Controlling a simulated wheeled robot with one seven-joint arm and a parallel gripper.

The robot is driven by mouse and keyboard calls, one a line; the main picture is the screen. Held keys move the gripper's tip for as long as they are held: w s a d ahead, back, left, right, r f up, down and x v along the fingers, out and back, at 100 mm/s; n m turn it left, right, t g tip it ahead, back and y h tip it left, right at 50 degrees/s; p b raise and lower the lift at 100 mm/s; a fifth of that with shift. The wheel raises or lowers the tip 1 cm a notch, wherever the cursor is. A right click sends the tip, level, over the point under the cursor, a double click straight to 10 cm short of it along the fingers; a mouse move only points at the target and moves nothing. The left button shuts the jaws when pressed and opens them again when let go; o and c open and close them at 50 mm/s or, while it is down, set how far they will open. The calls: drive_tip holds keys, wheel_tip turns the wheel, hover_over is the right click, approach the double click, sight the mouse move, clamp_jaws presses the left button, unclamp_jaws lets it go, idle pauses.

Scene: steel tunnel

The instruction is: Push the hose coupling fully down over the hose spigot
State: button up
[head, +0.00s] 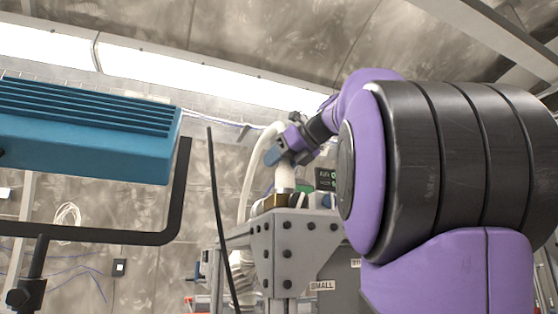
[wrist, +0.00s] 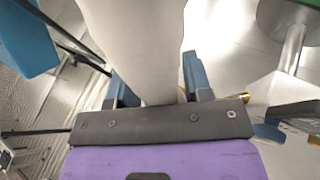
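The white hose coupling (head: 285,178) stands roughly upright at the end of a pale hose (head: 250,170) that arches up and over to its left. My gripper (head: 279,153) is at the top of the coupling, with its blue fingers around it. In the wrist view the pale body (wrist: 145,35) runs between the two blue fingers of my gripper (wrist: 158,80), which look shut on it. A brass-coloured piece (head: 270,203) shows just below the coupling on the grey stand. The spigot itself is hidden, so I cannot tell how far down the coupling sits.
The grey bolted stand (head: 285,250) carries a label reading "SMALL". A teal ribbed lamp (head: 85,130) on a black bracket (head: 180,200) fills the left side. A thin black rod (head: 220,220) stands between lamp and stand. A dark box with a display (head: 325,179) is behind the coupling.

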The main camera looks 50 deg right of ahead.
drive_tip(key=shift+o, duration=0.7)
drive_tip(key=v, duration=1)
drive_tip(key=shift+s+r, duration=0.2)
drive_tip(key=shift+s, duration=0.15)
drive_tip(key=shift+a, duration=0.1)
